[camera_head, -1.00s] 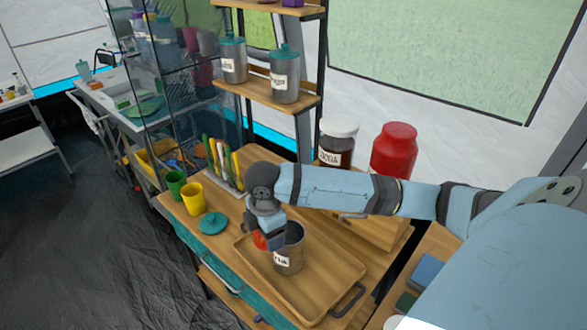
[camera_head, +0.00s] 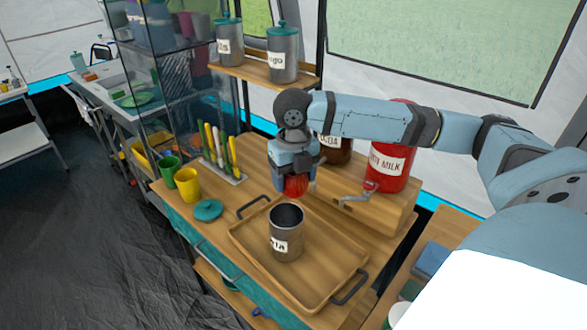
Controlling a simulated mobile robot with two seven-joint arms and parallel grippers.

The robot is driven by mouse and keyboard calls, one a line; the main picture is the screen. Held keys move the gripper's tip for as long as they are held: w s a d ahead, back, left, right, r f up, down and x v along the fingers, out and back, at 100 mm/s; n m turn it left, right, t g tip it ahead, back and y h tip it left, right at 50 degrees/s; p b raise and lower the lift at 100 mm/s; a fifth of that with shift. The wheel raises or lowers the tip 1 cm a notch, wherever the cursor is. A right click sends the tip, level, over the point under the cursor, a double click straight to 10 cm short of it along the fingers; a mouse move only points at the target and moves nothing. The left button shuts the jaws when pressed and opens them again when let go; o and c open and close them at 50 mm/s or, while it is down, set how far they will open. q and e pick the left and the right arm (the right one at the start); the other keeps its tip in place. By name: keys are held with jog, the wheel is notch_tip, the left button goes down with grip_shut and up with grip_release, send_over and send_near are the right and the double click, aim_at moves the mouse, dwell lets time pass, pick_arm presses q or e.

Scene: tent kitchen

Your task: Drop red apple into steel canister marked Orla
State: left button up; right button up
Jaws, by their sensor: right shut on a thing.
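The red apple (camera_head: 296,186) is held in my right gripper (camera_head: 295,178), which is shut on it. The apple hangs above and just behind the steel canister (camera_head: 286,240), clear of its rim. The canister stands upright and open on a wooden tray (camera_head: 322,290). Its white label is partly turned away, and only its last letters show. A teal lid (camera_head: 208,209) lies on the table left of the tray. My left gripper is out of view.
A yellow cup (camera_head: 187,184), a green cup (camera_head: 169,168) and a rack of colourful utensils (camera_head: 222,160) stand at the left. A red milk jar (camera_head: 388,165) and a cocoa jar stand behind my right arm. Lidded canisters (camera_head: 282,55) sit on the shelf above.

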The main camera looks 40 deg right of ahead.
aim_at(294, 194)
notch_tip(294, 194, down, 4)
jog(key=b, duration=0.5)
jog(key=shift+f, duration=0.2)
jog(key=shift+f+b, duration=0.3)
jog(key=shift+b, duration=0.25)
jog(key=shift+f+b, duration=0.25)
jog(key=shift+b, duration=0.2)
jog(key=shift+r, duration=0.1)
jog(key=o, duration=1)
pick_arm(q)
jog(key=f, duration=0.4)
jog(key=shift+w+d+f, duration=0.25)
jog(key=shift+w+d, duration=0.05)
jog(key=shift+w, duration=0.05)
pick_arm(e)
jog(key=shift+o, duration=0.2)
